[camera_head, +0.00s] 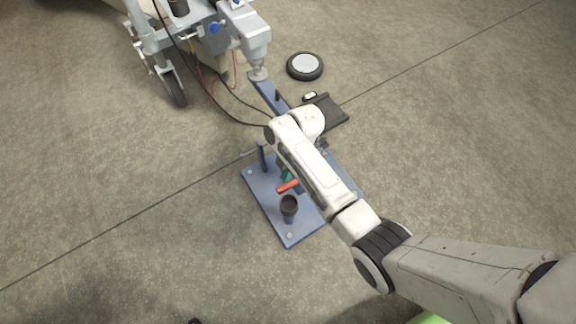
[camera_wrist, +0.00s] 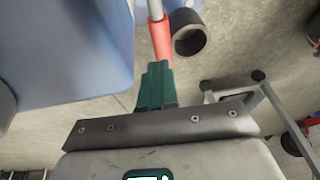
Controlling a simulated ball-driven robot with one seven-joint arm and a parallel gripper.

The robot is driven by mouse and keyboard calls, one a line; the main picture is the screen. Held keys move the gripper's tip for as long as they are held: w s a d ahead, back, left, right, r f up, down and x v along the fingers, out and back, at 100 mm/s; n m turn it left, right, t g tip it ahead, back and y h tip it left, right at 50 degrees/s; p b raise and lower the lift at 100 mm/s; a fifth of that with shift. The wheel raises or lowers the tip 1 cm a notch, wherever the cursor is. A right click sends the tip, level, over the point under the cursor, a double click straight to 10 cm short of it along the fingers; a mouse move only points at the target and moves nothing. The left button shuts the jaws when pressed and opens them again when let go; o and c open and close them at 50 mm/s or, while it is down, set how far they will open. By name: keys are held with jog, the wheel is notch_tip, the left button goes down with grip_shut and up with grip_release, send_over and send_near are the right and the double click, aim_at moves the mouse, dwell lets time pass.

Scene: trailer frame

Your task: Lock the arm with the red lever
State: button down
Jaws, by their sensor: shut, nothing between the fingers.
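The red lever (camera_head: 288,186) sits above the blue base plate (camera_head: 262,190), beside a dark cup-shaped part (camera_head: 289,204). In the wrist view the lever (camera_wrist: 162,42) has a red grip on a pale rod, with the dark open cup (camera_wrist: 188,42) just to its right. My gripper (camera_head: 286,175) has green fingers and is mostly hidden under my white arm in the head view. In the wrist view my gripper (camera_wrist: 157,68) is shut and empty, its tips at the end of the red grip. I cannot tell whether they touch. The arm to be locked is not clearly identifiable.
A large blue surface (camera_wrist: 60,50) fills the upper left of the wrist view, close to my fingers. A blue post (camera_head: 262,157) stands on the plate. A grey wheeled trailer (camera_head: 205,35), cables and a loose wheel (camera_head: 305,66) lie beyond. The concrete floor at left is clear.

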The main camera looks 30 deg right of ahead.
jog(key=shift+s+f, duration=0.15)
jog(key=shift+f, duration=0.6)
jog(key=shift+a+f+h, duration=0.15)
jog(key=shift+f+h, duration=0.15)
jog(key=shift+h, duration=0.4)
jog(key=shift+f, duration=0.1)
